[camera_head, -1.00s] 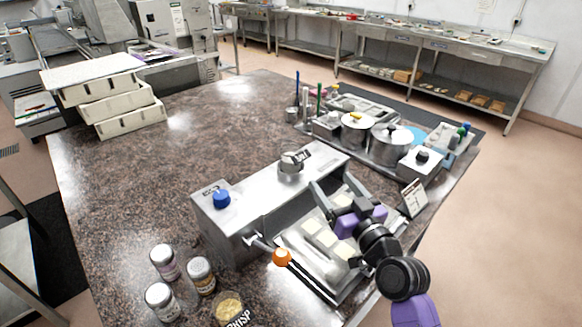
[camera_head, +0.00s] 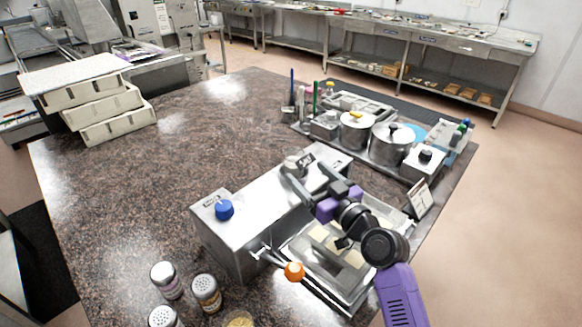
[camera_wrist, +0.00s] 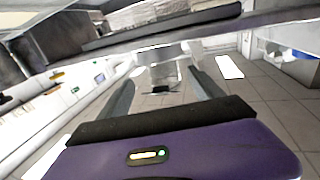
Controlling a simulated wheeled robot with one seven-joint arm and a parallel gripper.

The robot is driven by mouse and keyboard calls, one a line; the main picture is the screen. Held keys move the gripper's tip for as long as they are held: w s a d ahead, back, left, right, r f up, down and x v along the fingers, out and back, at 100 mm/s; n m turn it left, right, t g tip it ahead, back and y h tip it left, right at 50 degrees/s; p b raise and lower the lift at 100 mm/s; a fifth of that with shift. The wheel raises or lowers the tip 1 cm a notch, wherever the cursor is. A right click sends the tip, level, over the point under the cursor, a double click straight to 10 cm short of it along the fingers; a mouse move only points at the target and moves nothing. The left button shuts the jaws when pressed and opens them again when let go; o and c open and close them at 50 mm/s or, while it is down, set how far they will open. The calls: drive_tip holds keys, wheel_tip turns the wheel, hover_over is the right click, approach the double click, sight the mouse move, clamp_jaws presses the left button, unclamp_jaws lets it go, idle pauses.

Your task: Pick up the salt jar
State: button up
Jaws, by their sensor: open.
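Shaker jars stand in a group at the near left of the counter in the head view. One has a purplish label (camera_head: 167,281), one holds brown contents (camera_head: 206,293), and one is cut by the bottom edge (camera_head: 163,318). I cannot read which is the salt jar. My gripper (camera_head: 309,168) is open above the metal machine, well up and right of the jars. In the wrist view its two fingers (camera_wrist: 161,76) are spread with nothing held between them. No jar can be made out in the wrist view.
The metal machine (camera_head: 235,238) with a blue knob (camera_head: 224,209) and an orange-knobbed lever (camera_head: 294,271) stands between my gripper and the jars. Pots (camera_head: 391,146) stand at the back right. White trays (camera_head: 117,124) are stacked at the left. The middle-left counter is clear.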

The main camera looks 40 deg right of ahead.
sight(293, 162)
drive_tip(key=p+x, duration=0.1)
drive_tip(key=x, duration=0.2)
drive_tip(key=p+x, duration=0.1)
drive_tip(key=x, duration=0.2)
drive_tip(key=shift+w+a+r+p, duration=0.1)
drive_tip(key=shift+a+p, duration=0.1)
drive_tip(key=shift+p, duration=0.1)
drive_tip(key=shift+w+d, duration=0.1)
drive_tip(key=shift+w, duration=0.3)
drive_tip(key=c, duration=1.5)
